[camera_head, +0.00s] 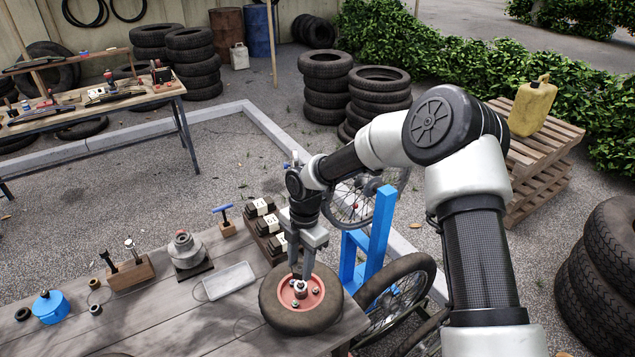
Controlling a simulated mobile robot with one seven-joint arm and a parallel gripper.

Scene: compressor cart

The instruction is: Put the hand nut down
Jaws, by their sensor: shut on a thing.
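My gripper (301,277) points straight down over the wheel (283,321), which lies flat on the near right end of the wooden workbench. The wheel has a dark tyre and a red hub (315,289) with several small nuts or studs. The gripper is shut on a small pale metal piece (300,288) at the hub's middle, which looks like the hand nut. The fingers partly hide it. I cannot tell whether it touches the hub or is just above it.
A shallow grey tray (229,281) stands left of the wheel on the bench (180,325). Several dark blocks with white labels (262,207) stand behind. A blue stand (376,237) is close on the right. The bench's front middle is clear.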

